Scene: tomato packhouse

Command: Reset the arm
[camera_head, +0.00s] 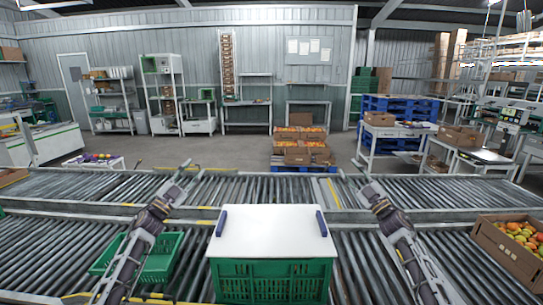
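My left arm rises from the bottom left, and its gripper (185,164) points forward over the far roller conveyor. My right arm rises from the bottom right, and its gripper (357,164) points forward over the same conveyor. Both grippers are apart from each other and hold nothing that I can see. Their fingers are too small to tell open from shut. Between the arms, a green crate (270,282) with a white board (270,232) on top stands on the near conveyor. The board has a dark blue handle at each side. Neither gripper touches it.
A low green crate (165,262) sits behind my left arm on the near rollers. A cardboard box (505,250) of tomatoes stands at the right. The far conveyor (265,190) is clear in the middle. Beyond it, stacked boxes (297,156) stand on a blue pallet.

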